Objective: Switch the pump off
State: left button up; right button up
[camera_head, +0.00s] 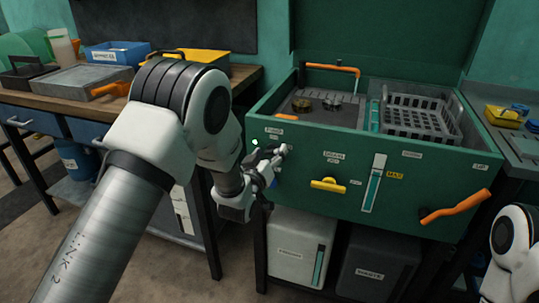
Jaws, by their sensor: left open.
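The green parts washer (330,185) stands in the middle, its front panel facing me. A small label (273,132) at the panel's upper left seems to read PUMP, with another small label just below it. A small green light (256,143) glows near these labels. My left gripper (284,151) is open in front of the panel's left part, its fingertips just below the labels. I cannot tell whether it touches the panel. The pump switch itself is hidden or too small to make out. My right gripper is out of view; only part of my right arm shows at the lower right.
A yellow handle (328,185), a level gauge (373,184) and an orange lever (455,207) are on the panel. A grey basket (421,118) sits in the washer's top. Containers (300,247) stand underneath. A workbench (30,112) is at left.

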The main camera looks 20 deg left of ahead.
pick_arm(q)
jog(key=c, duration=1.2)
jog(key=shift+o, duration=0.3)
jog(key=shift+n, duration=0.3)
jog(key=n+p, duration=0.1)
jog(key=n, duration=0.8)
jog(key=shift+a+f+n+p, duration=0.1)
jog(key=shift+n+p, duration=0.3)
jog(key=shift+f+n, duration=0.1)
jog(key=shift+n, duration=1.7)
